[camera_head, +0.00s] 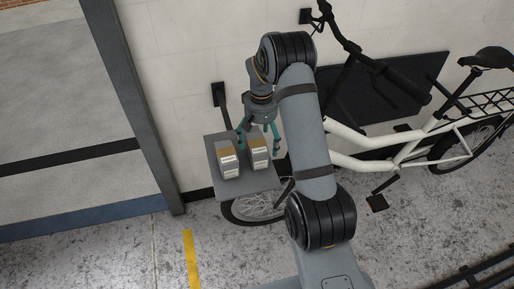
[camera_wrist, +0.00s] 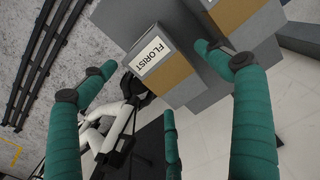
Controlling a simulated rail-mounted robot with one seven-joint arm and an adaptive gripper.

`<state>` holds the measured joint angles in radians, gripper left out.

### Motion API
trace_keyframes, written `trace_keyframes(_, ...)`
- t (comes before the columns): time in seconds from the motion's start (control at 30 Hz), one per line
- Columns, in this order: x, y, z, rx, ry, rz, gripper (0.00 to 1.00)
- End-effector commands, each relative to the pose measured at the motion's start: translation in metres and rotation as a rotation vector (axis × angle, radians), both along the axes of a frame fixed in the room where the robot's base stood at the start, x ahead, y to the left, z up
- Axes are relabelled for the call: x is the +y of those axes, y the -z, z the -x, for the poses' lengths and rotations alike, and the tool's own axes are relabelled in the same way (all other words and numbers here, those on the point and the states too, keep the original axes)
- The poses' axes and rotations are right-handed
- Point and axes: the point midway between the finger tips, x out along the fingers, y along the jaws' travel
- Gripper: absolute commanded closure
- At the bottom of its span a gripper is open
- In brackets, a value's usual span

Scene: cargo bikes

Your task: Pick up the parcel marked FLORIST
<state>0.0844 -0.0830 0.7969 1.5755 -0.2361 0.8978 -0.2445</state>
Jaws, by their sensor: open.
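The parcel marked FLORIST (camera_wrist: 168,68) is a grey and tan box with a white label, in the upper middle of the wrist view. It appears to be the right one of two parcels in the head view (camera_head: 258,154), on a grey platform (camera_head: 252,184). My gripper (camera_head: 259,138) is open, its green fingers spread above and around that parcel, without a visible grip on it. In the wrist view my gripper (camera_wrist: 154,60) has fingers left and right of the parcel and another below it. Whether any finger touches it is unclear.
A second, similar parcel (camera_head: 228,162) stands close on the left; it shows at the top right of the wrist view (camera_wrist: 230,12). The white cargo bike (camera_head: 390,150) is on the right, against a pale wall (camera_head: 180,60). Clear floor (camera_head: 150,240) lies in front.

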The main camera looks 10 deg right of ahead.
Motion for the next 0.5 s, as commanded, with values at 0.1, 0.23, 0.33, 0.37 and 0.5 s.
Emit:
trace_keyframes(0.1,0.0,0.013,0.0,0.002,-0.002,0.001,0.11)
trace_keyframes(0.23,0.0,0.019,-0.001,-0.002,0.0,0.0,0.11)
trace_keyframes(0.33,0.0,0.02,-0.001,-0.002,-0.001,0.0,0.11)
trace_keyframes(0.37,0.0,0.02,-0.001,-0.002,-0.001,0.0,0.11)
trace_keyframes(0.5,0.0,0.02,-0.001,-0.002,-0.001,0.0,0.17)
